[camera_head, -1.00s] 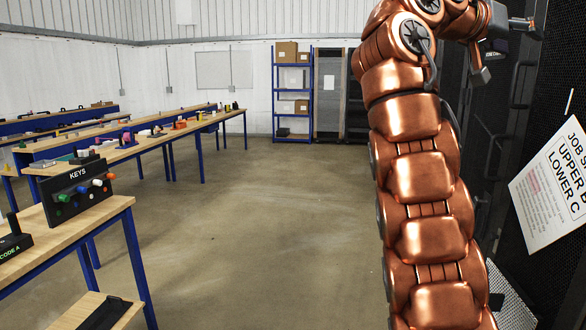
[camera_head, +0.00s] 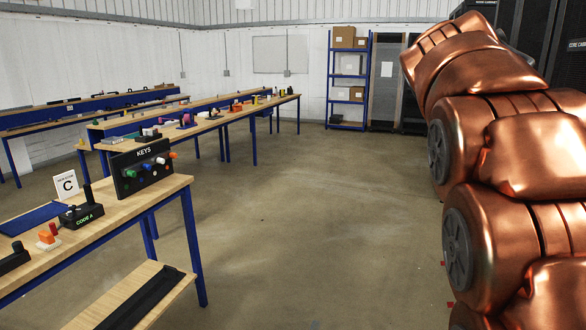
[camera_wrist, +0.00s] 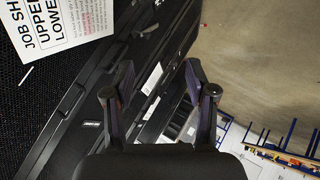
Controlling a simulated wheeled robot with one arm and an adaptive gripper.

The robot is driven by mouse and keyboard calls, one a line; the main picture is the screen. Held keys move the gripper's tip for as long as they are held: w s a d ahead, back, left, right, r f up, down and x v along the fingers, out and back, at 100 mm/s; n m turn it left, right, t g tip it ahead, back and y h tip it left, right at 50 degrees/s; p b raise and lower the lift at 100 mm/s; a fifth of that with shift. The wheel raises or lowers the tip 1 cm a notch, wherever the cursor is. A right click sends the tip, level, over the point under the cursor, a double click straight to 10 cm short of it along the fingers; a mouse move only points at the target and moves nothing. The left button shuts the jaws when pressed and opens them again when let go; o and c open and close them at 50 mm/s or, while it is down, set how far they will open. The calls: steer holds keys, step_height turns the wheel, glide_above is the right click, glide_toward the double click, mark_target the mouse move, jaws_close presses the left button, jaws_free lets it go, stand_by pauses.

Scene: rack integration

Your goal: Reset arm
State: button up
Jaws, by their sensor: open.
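My gripper (camera_wrist: 158,95) shows in the wrist view with its two dark fingers spread apart. It is open and nothing is between the fingers. Beyond it are a black rack (camera_wrist: 75,80) and a white job sheet (camera_wrist: 65,28) at the upper left, with the floor at the right. In the head view my copper arm fills the right side; the gripper itself is out of that picture.
Dark rack cabinets (camera_head: 535,35) stand behind my arm. A blue shelf (camera_head: 348,80) stands at the back. The middle floor (camera_head: 320,210) is clear.

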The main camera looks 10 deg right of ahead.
steer(key=s+a+f+n+g+y, duration=0.2)
steer(key=s+a+f+y, duration=0.2)
steer(key=s+a+f, duration=0.9)
steer(key=s+a+f+n+g+y+p, duration=0.1)
steer(key=s+a+f+y, duration=0.4)
steer(key=s+a+f, duration=0.8)
step_height(320, 180, down, 5)
steer(key=a+n+g, duration=0.1)
steer(key=a+n, duration=0.1)
steer(key=shift+a+f+n, duration=0.2)
steer(key=shift+a+n, duration=0.1)
steer(key=shift+a, duration=0.1)
